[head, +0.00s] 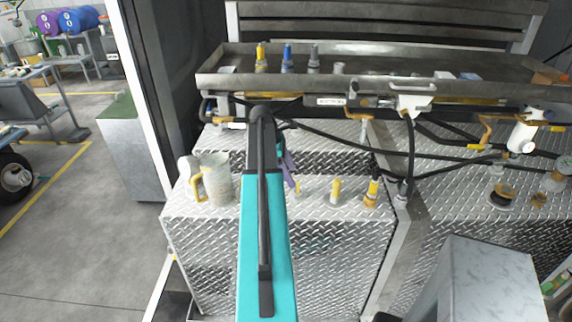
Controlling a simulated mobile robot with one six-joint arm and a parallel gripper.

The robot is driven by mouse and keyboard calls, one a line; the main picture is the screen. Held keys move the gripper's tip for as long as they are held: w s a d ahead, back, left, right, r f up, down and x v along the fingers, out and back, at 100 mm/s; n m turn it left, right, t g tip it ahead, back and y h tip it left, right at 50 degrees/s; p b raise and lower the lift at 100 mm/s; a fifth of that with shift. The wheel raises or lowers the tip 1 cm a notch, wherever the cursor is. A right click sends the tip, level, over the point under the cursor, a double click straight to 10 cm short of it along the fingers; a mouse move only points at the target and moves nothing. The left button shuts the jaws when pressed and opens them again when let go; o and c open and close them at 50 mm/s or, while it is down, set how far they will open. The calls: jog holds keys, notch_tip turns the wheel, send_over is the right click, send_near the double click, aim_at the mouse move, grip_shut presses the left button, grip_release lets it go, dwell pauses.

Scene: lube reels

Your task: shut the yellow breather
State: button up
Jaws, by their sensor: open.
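Short fittings with yellow uprights stand on the tread-plate top: one (336,190) right of my arm, another with a dark band (373,190) near the ledge's right end. A smaller yellowish one (297,188) is close beside my arm. I cannot tell which is the yellow breather, or whether its cap is open or shut. My gripper (289,170) shows only as a slim grey-purple part at my arm's right side, above the small yellowish fitting. My teal arm hides most of it. No held thing shows.
A pale jug with a yellow handle (217,180) stands left of my arm. A metal tray (440,68) with coloured bottles runs above. Black hoses (330,138) and a white valve head (412,104) hang below it. A grey metal box (480,280) is at front right.

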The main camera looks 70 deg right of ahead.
aim_at(298, 186)
jog(key=shift+p+x, duration=0.85)
jog(key=shift+x, duration=2.3)
jog(key=shift+w, duration=0.1)
jog(key=c, duration=1.1)
jog(key=shift+d+r+m+y+p, duration=0.1)
jog(key=shift+m+y+p, duration=0.25)
jog(key=shift+m, duration=0.45)
jog(key=m+y+p, duration=0.1)
jog(key=m, duration=0.2)
jog(key=shift+d+m, duration=0.15)
jog(key=shift+m, duration=0.15)
jog(key=shift+m+y, duration=0.35)
jog(key=shift+m, duration=0.25)
